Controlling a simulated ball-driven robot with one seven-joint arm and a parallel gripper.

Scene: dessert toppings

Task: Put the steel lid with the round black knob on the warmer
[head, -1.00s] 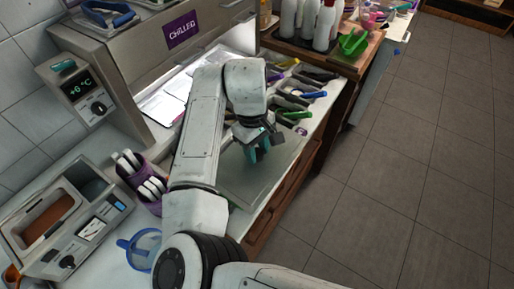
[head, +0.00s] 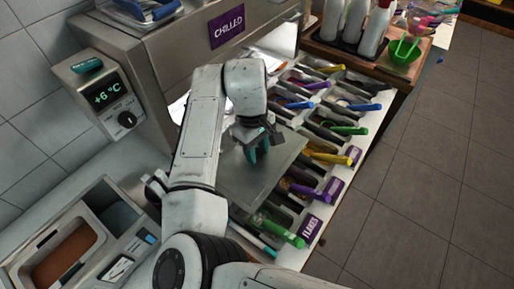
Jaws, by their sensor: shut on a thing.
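My gripper (head: 256,153) points down, its teal fingertips shut at the middle of a flat grey rectangular lid (head: 232,184). The lid hangs level above the topping trays. Its knob is hidden between my fingers, so I cannot see its colour or shape. The warmer (head: 126,249) is at the lower left, with a small lit display and an open top. One well holds brown sauce (head: 65,257); the other well (head: 103,213) is grey. The warmer is partly cut off by the picture's edge, and my arm stands between it and the lid.
Topping compartments with coloured scoops (head: 325,157) lie under and right of the lid. A chilled unit (head: 130,50) with a +6 °C control box (head: 104,97) stands behind. Bottles (head: 352,25) and a green cup (head: 402,50) are at the back right. Open floor (head: 430,180) is at right.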

